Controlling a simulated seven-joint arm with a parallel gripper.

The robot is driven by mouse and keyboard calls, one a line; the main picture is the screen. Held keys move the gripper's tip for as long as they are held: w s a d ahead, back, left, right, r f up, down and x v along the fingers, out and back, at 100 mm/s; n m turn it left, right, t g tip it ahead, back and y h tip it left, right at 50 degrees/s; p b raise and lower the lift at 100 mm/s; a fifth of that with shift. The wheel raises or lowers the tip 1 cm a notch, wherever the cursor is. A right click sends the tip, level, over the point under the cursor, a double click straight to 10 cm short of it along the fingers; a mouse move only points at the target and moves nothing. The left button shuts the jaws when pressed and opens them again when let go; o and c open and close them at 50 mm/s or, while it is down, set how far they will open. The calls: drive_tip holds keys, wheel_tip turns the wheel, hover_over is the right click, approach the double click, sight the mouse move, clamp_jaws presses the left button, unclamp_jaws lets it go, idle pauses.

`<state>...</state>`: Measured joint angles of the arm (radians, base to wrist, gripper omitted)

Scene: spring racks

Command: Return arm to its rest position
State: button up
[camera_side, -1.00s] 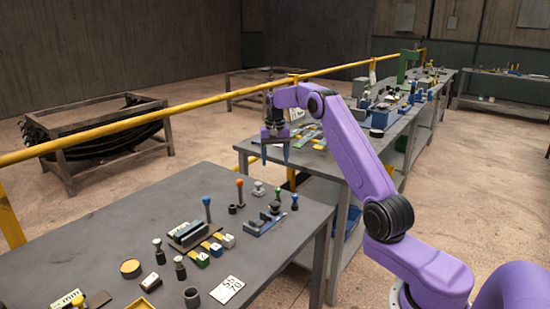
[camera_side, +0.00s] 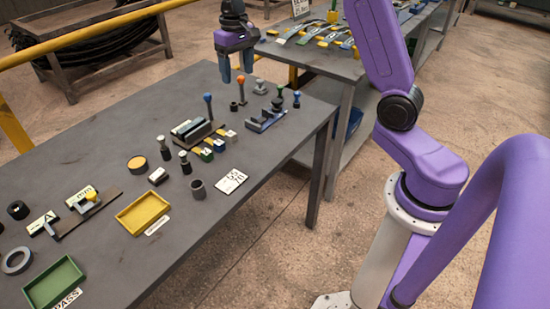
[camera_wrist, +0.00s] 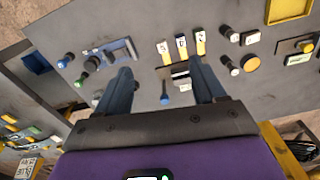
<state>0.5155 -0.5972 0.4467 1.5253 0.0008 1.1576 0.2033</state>
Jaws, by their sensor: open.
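My gripper (camera_side: 238,76) hangs with its fingers pointing down above the back part of the near grey table (camera_side: 95,125). Its two blue-grey fingers are apart with nothing held between them. In the wrist view my gripper (camera_wrist: 160,68) also shows open, with the table items beyond the fingertips. My purple arm reaches in from the right. The orange-knobbed pin (camera_side: 241,82) and the blue-knobbed pin (camera_side: 208,100) stand near the gripper in the picture. Whether the fingers touch either pin cannot be told for sure; they look clear.
A grey-blue fixture (camera_side: 266,121), a dark rack block (camera_side: 198,132) and several small labelled blocks stand on the near table. A yellow tray (camera_side: 143,212) and a green tray (camera_side: 54,283) lie nearer the front. A second table (camera_side: 330,62) stands behind, with a yellow rail at left.

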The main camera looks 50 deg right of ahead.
drive_tip(key=s+a+r+n, duration=0.1)
drive_tip(key=s+a+n, duration=0.2)
drive_tip(key=s+a, duration=0.35)
drive_tip(key=s+a+n, duration=0.4)
drive_tip(key=s, duration=0.6)
drive_tip(key=s+d+f+n, duration=0.1)
drive_tip(key=s+n, duration=0.2)
drive_tip(key=s, duration=0.7)
drive_tip(key=s+d+f+n, duration=0.1)
drive_tip(key=s+n, duration=0.3)
drive_tip(key=s, duration=0.5)
drive_tip(key=shift+s+f, duration=0.35)
drive_tip(key=shift+f, duration=0.25)
